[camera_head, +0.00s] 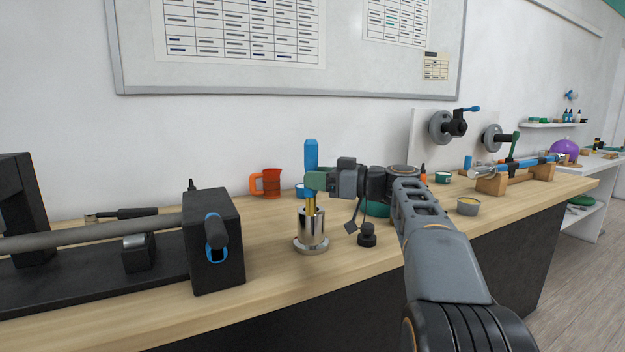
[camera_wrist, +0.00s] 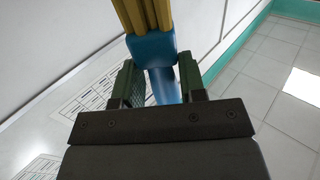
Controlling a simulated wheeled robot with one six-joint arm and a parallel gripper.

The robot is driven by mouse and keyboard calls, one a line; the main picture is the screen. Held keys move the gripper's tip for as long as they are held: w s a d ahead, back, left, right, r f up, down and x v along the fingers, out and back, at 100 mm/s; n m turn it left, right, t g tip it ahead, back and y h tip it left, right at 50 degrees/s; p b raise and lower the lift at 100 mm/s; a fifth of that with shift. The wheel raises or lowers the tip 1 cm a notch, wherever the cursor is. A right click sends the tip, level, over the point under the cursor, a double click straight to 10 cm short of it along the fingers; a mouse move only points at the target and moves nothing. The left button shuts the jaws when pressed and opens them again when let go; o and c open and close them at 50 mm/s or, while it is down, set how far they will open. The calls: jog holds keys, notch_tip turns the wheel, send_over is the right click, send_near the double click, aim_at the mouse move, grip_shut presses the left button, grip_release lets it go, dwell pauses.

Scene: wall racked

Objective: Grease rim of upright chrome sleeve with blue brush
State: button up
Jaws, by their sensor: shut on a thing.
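The chrome sleeve (camera_head: 313,231) stands upright on its round base on the wooden bench. My gripper (camera_head: 316,181) is shut on the blue brush (camera_head: 311,155), with the blue handle pointing up and the yellow bristles (camera_head: 311,203) pointing down. The bristles are over the sleeve's top and seem to reach its rim; I cannot tell whether they touch it. In the wrist view, the blue handle (camera_wrist: 163,82) sits between the green fingers of my gripper (camera_wrist: 158,82), and the yellow bristles (camera_wrist: 148,14) reach past the top edge. The sleeve does not show in the wrist view.
A black machine block (camera_head: 214,255) with a long grey bar stands left of the sleeve. An orange jug (camera_head: 267,184) is behind it. A small black knob (camera_head: 367,236) stands close right of the sleeve. A grey tin (camera_head: 467,206) and wooden blocks (camera_head: 491,184) are further right.

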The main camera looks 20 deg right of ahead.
jog(key=d, duration=0.5)
jog(key=shift+w+f, duration=0.15)
jog(key=shift+w, duration=0.1)
dwell(0.6)
jog(key=shift+a+f, duration=0.1)
jog(key=shift+s+a+b, duration=0.15)
jog(key=shift+a+b, duration=0.95)
jog(key=shift+a, duration=0.2)
jog(key=shift+s+a+b, duration=0.15)
jog(key=shift+a+b, duration=0.9)
jog(key=shift+a, duration=0.2)
jog(key=a, duration=0.1)
jog(key=a+b, duration=0.1)
jog(key=a, duration=0.1)
jog(key=shift+s+r, duration=0.15)
jog(key=shift+r, duration=0.15)
